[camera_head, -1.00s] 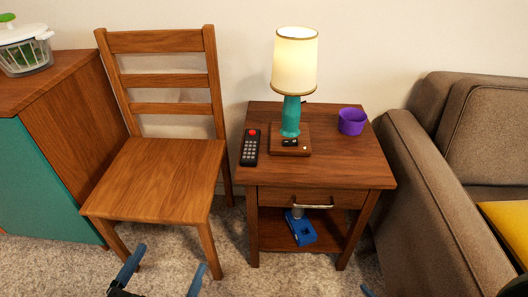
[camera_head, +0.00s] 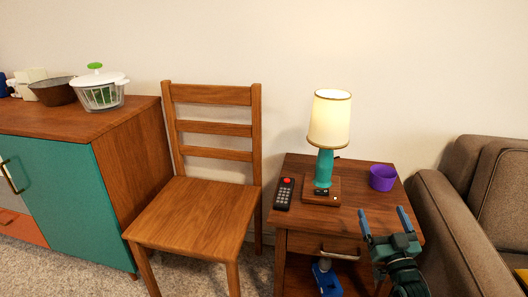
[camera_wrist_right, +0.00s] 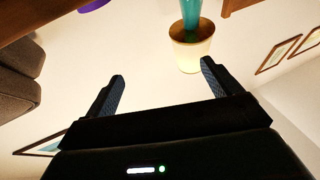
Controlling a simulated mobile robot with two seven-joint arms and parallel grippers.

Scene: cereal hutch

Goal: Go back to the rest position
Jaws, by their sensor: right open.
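My right gripper (camera_head: 382,222) is in front of the nightstand's right side in the head view. Its two blue fingers are apart and point up, with nothing between them. In the right wrist view its open fingers (camera_wrist_right: 162,88) show against the wall, and the picture is upside down, with the lit lamp shade (camera_wrist_right: 190,54) beyond them. My left gripper does not show in the head view now.
The nightstand (camera_head: 351,217) holds a teal lamp (camera_head: 324,168), a remote (camera_head: 284,193) and a purple bowl (camera_head: 382,178). A blue object (camera_head: 326,279) sits on its lower shelf. A wooden chair (camera_head: 196,212) stands left, a sofa (camera_head: 445,225) right, a teal cabinet (camera_head: 70,184) far left.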

